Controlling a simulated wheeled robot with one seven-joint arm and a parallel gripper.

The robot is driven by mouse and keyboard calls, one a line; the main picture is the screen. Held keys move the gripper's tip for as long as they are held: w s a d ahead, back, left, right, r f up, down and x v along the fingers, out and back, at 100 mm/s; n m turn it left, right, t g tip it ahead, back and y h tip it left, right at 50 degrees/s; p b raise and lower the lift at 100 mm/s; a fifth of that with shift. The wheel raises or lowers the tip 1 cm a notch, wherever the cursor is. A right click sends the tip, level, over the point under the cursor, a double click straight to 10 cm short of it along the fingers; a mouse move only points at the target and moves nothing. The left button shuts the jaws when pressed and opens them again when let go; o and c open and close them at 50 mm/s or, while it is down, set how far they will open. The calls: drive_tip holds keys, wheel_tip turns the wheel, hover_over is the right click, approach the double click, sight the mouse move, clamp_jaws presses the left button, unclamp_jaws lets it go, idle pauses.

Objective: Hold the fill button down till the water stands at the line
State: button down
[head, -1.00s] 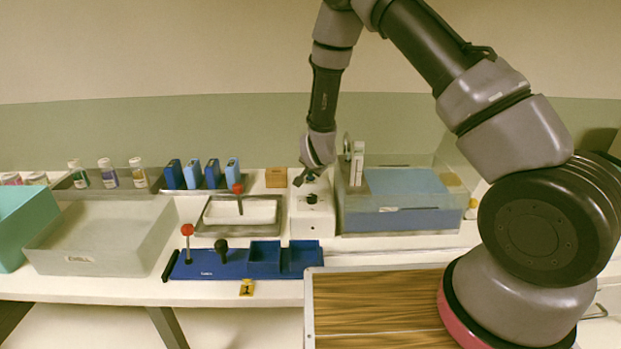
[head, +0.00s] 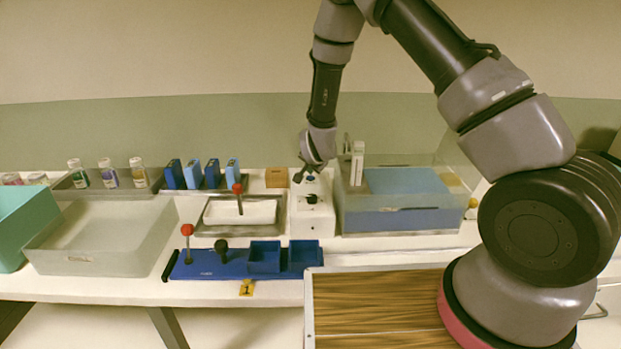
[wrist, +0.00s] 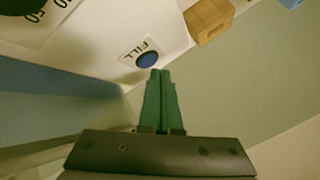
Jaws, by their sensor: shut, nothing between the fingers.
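The round blue fill button (wrist: 147,59) sits on a white plate marked FILL in the wrist view. It also shows on top of the white box (head: 315,218) in the head view. My gripper (wrist: 160,73) is shut and empty, its green fingertips just beside the button's lower edge in the picture. The button is uncovered; I cannot tell how high the tips are above it. The clear tank (head: 447,224) to the right of the box holds blue water (head: 400,190). I cannot make out a level line on it.
A wooden block (head: 276,177) stands behind the box and also shows in the wrist view (wrist: 209,20). White upright pieces (head: 357,163) stand at the tank's left side. A tray with a red-knobbed stick (head: 238,188) lies left of the box. A blue rack (head: 215,264) lies in front.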

drive_tip(key=shift+r, duration=0.25)
drive_tip(key=shift+r, duration=2.5)
wheel_tip(320, 180, up, 15)
drive_tip(key=y, duration=0.1)
hover_over(310, 179)
drive_tip(key=s+d, duration=0.3)
drive_tip(key=d, duration=0.3)
drive_tip(key=s+d+r+n+g, duration=0.1)
drive_tip(key=s+d+r, duration=0.5)
drive_tip(key=r, duration=0.4)
drive_tip(key=s+d+r+n, duration=0.1)
drive_tip(key=s+d+r, duration=0.2)
drive_tip(key=s, duration=0.5)
drive_tip(key=s+d+r, duration=0.3)
drive_tip(key=s+d, duration=0.1)
drive_tip(key=s, duration=0.4)
drive_tip(key=s+d+r+n+g, duration=0.1)
drive_tip(key=s+d+r, duration=0.2)
drive_tip(key=s, duration=0.5)
drive_tip(key=shift+s+d+n, duration=0.15)
drive_tip(key=shift+d+n, duration=0.1)
drive_tip(key=shift+n, duration=0.05)
